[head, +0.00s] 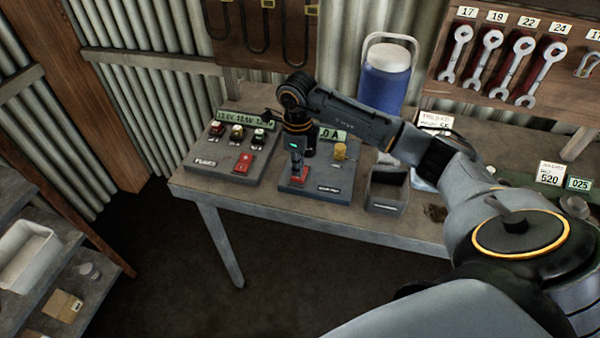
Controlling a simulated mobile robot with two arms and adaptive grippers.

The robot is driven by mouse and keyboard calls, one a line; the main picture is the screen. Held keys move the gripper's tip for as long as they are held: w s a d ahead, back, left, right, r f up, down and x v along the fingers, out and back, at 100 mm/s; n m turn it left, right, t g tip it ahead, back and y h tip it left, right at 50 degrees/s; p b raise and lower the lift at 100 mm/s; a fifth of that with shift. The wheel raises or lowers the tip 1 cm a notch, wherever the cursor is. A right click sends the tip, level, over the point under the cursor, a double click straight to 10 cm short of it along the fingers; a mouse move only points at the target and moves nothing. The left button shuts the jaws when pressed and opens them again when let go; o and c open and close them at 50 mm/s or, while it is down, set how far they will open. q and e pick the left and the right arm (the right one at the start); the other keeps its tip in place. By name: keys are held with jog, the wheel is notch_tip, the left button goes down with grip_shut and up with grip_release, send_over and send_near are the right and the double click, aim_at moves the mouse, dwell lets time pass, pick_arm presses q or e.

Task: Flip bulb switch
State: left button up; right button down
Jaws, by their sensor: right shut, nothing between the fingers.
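A grey panel (328,187) with a red switch (300,177) at its front left and a yellow knob-like part (339,151) at its right sits on the workbench. A green display on this panel reads "0 A" at its right end; my arm hides the rest. My right gripper (297,168) points down directly over the red switch, shut and empty. Its tips look very close to the switch; I cannot tell whether they touch. The gripper partly hides the switch, so its position is unclear. No bulb can be clearly made out. My left gripper is not in view.
Left of it, a "FUSES" panel (205,172) carries several small parts and a red switch (243,163). A grey open bin (387,190) stands right on the workbench (300,213). A blue jug (385,85) stands behind. Wrenches (488,55) hang on the wall.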

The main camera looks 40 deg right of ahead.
jog(key=shift+f+b, duration=0.7)
jog(key=shift+f, duration=0.15)
jog(key=shift+r, duration=0.15)
jog(key=shift+r+p, duration=2.15)
jog(key=shift+r, duration=1.25)
